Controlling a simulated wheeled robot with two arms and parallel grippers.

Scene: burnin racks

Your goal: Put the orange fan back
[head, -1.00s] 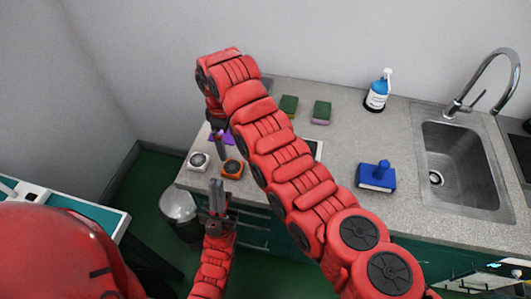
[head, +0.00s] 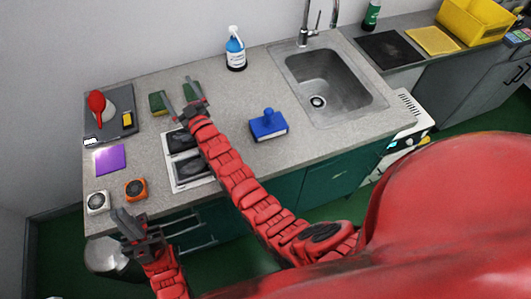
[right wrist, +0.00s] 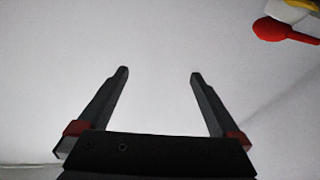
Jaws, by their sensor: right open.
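The orange fan (head: 135,189), a small square block with a dark round middle, sits on the counter near its front left edge in the head view. A similar white fan (head: 97,202) sits to its left. My left gripper (head: 126,221) is low in front of the counter edge, just below the orange fan in the picture and apart from it; its finger gap is unclear. My right gripper (head: 183,97) is open and empty over the back of the counter, by the green sponges. Its open fingers also show in the right wrist view (right wrist: 159,75), against a pale wall.
A white frame with two dark bays (head: 170,172) lies mid-counter, partly behind my right arm. A purple square (head: 110,159), a grey tray (head: 122,122) with a red item (head: 96,103), a blue block (head: 268,126), a spray bottle (head: 235,50) and a sink (head: 325,85) stand around.

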